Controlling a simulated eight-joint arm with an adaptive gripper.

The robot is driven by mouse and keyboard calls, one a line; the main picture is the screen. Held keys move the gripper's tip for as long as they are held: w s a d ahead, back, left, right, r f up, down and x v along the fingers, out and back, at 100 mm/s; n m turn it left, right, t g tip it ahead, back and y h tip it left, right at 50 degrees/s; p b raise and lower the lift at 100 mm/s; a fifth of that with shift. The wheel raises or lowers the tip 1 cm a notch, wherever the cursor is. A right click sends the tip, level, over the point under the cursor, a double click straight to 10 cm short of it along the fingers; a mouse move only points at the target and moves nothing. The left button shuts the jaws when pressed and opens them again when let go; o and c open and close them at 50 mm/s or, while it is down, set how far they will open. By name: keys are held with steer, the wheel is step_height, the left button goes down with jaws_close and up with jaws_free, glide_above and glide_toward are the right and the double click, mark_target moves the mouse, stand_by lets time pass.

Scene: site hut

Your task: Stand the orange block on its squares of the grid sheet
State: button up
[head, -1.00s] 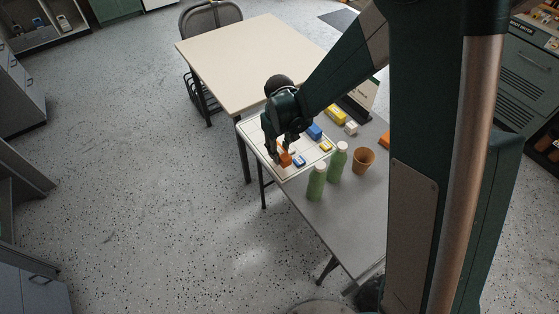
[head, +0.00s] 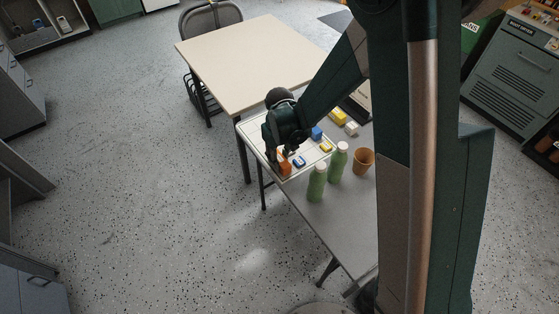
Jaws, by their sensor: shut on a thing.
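The orange block (head: 285,167) is at the near-left part of the white grid sheet (head: 272,173), which lies on the grey table. My gripper (head: 283,156) points down and is shut on the orange block. The gripper hides the block's upper part, and I cannot tell whether its underside touches the sheet. A small blue piece (head: 299,162) lies on the sheet just right of the orange block. The grid squares are too small to make out under the block.
Two green bottles (head: 317,182) (head: 338,162) stand close to the sheet's right edge. A brown cup (head: 363,161) stands beyond them. A yellow block (head: 337,117) and a white block (head: 352,128) lie farther back. A beige table (head: 250,60) adjoins behind. The grey table's front (head: 335,220) is clear.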

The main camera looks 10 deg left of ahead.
mark_target(280, 158)
steer(key=shift+f, duration=0.2)
steer(key=o, duration=1)
steer(key=shift+c, duration=0.2)
steer(key=shift+r, duration=0.2)
step_height(280, 158, up, 12)
steer(key=p, duration=0.2)
stand_by(0.6)
